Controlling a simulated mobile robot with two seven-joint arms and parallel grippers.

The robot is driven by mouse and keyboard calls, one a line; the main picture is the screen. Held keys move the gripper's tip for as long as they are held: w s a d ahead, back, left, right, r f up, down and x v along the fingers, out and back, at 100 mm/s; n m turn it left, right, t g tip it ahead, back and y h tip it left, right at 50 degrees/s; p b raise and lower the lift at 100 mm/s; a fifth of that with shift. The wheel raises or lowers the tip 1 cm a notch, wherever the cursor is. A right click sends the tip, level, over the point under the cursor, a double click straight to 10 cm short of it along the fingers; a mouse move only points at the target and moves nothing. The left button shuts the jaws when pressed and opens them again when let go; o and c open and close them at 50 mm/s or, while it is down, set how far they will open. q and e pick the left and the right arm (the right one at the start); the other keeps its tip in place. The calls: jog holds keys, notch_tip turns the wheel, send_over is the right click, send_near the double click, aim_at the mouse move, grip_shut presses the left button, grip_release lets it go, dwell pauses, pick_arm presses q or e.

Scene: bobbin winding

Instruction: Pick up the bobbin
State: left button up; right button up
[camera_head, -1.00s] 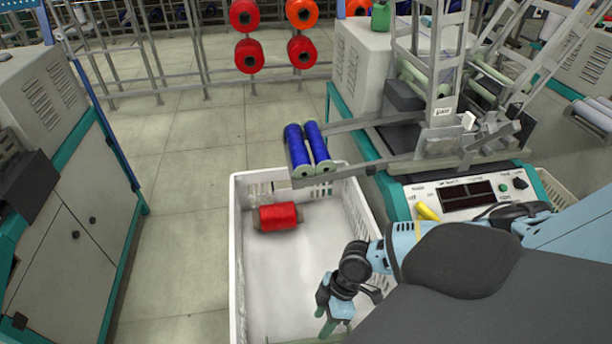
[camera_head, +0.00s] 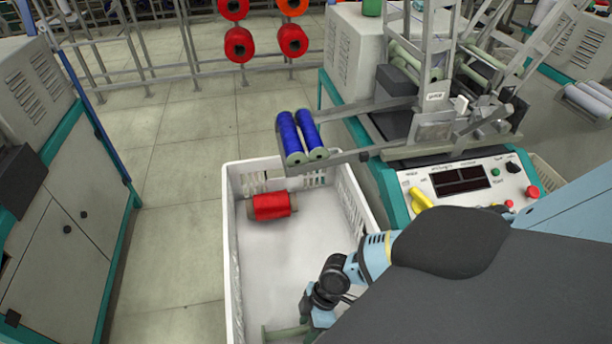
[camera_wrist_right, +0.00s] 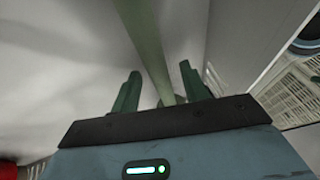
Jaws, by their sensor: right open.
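A slim pale green bobbin (camera_head: 283,333) with no thread on it shows at the bottom edge of the head view, low in the white crate (camera_head: 230,250). In the right wrist view the bobbin (camera_wrist_right: 146,40) runs from the top edge down between the two dark green fingers. My right gripper (camera_wrist_right: 160,72) is open, with a finger on either side of it and gaps visible. In the head view my right gripper (camera_head: 303,326) is partly cut off by the bottom edge. My left gripper is not in view.
A red bobbin (camera_head: 271,205) lies at the crate's far end. Two blue bobbins (camera_head: 300,137) rest on metal rails above the crate's far right corner. The winding machine (camera_head: 470,180) stands to the right, a grey cabinet (camera_head: 70,220) to the left. The crate's middle is clear.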

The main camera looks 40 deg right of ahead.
aim_at(308, 327)
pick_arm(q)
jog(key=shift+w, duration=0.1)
pick_arm(e)
grip_shut()
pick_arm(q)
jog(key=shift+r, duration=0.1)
pick_arm(e)
jog(key=shift+r, duration=0.15)
